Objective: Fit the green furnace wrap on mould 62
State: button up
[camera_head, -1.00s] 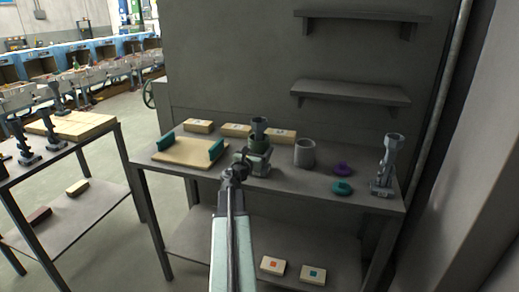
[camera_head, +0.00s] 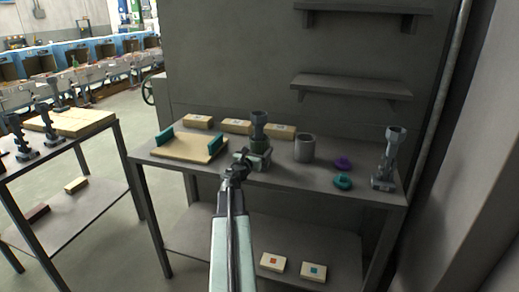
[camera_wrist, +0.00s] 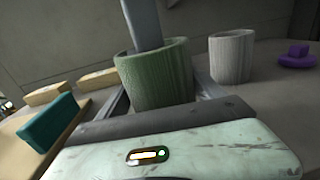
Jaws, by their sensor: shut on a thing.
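The green furnace wrap (camera_wrist: 155,82) is a ribbed, open-topped sleeve, held between the fingers of my gripper (camera_wrist: 165,105). In the wrist view a grey mould stem (camera_wrist: 142,22) rises out of the wrap's mouth, so the wrap is around the stem. In the head view this mould (camera_head: 259,122) stands upright on the bench, its cup top and upper stem showing above the wrap (camera_head: 259,144). My gripper (camera_head: 247,160) is shut on the wrap at the front. The wrap's lower edge and the mould's foot are hidden. No mould number is readable.
A grey sleeve (camera_head: 304,148) stands just right, with purple (camera_head: 343,162) and teal (camera_head: 342,181) pieces beyond. Another mould (camera_head: 391,160) stands at the right end. A wooden tray (camera_head: 182,150) with teal ends lies left. Labelled blocks (camera_head: 237,127) lie behind.

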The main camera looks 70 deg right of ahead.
jog(key=o, duration=1.4)
jog(key=a, duration=0.8)
jog(key=shift+w, duration=0.15)
jog(key=shift+d, duration=0.1)
